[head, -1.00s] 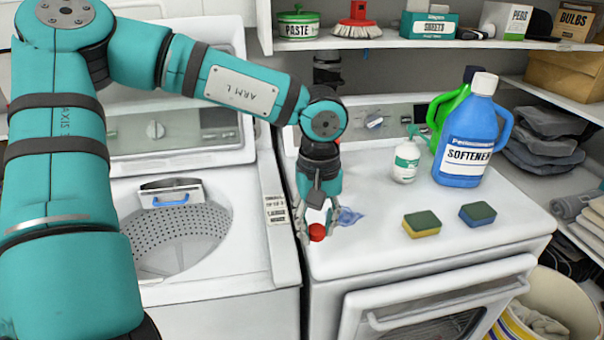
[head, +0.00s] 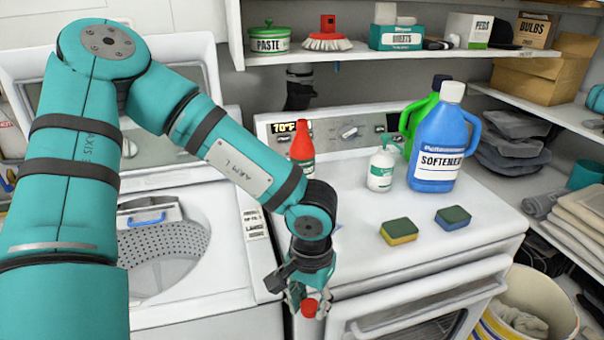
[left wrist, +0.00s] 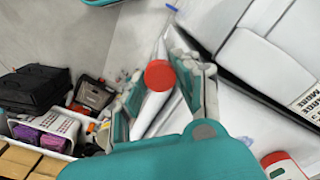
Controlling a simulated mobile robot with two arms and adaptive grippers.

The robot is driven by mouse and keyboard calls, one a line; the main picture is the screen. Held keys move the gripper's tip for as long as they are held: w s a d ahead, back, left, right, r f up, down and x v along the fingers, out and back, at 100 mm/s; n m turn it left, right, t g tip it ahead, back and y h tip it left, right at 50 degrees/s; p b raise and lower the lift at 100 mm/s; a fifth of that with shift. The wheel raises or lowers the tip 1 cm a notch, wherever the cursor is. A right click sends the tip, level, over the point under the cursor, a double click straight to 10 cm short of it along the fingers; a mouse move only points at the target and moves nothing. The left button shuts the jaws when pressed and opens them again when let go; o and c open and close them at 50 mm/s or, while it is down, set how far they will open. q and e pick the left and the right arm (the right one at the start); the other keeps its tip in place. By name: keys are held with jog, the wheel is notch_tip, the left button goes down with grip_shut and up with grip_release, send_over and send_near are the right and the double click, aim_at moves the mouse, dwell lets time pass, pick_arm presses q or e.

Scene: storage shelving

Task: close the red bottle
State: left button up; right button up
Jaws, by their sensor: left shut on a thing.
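The red bottle (head: 302,148) stands upright at the back left of the white dryer top, beside the control panel. My left arm hides its lower part, and I cannot make out its mouth clearly. My left gripper (head: 309,300) is shut on a small round red cap (head: 310,307), in front of the dryer's front edge and well apart from the bottle. The red cap (left wrist: 160,75) also shows between the fingers in the left wrist view. My right gripper is not in view.
A white pump bottle (head: 381,170), a blue softener jug (head: 442,140) and a green jug (head: 418,115) stand right of the red bottle. Two sponges (head: 399,231) (head: 453,217) lie on the dryer top (head: 385,268). The open washer (head: 205,318) is at left. A shelf (head: 375,54) hangs above.

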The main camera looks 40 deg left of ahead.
pick_arm(q)
jog(key=a+r+n, duration=0.3)
jog(key=a, duration=0.8)
jog(key=s+a+n, duration=0.1)
jog(key=s+a+f+n, duration=0.1)
jog(key=a, duration=0.1)
jog(key=s+a+f+n, duration=0.1)
jog(key=s+a, duration=0.1)
jog(key=shift+f, duration=0.2)
jog(key=d+f+m, duration=0.2)
jog(key=d+f, duration=0.1)
jog(key=d, duration=0.6)
jog(key=shift+w+f, duration=0.3)
jog(key=shift+f, duration=0.1)
jog(key=w+d+m, duration=0.1)
jog(key=d, duration=0.2)
jog(key=d+r+m, duration=0.1)
jog(key=d+m, duration=0.1)
jog(key=d, duration=0.2)
jog(key=w+d+r+m, duration=0.1)
jog(key=d+m, duration=0.1)
jog(key=d, duration=0.2)
jog(key=shift+w+r, duration=0.15)
jog(key=shift+w, duration=0.15)
notch_tip(320, 180, down, 8)
jog(key=b, duration=0.8)
jog(key=shift+a, duration=0.15)
jog(key=shift+s, duration=0.1)
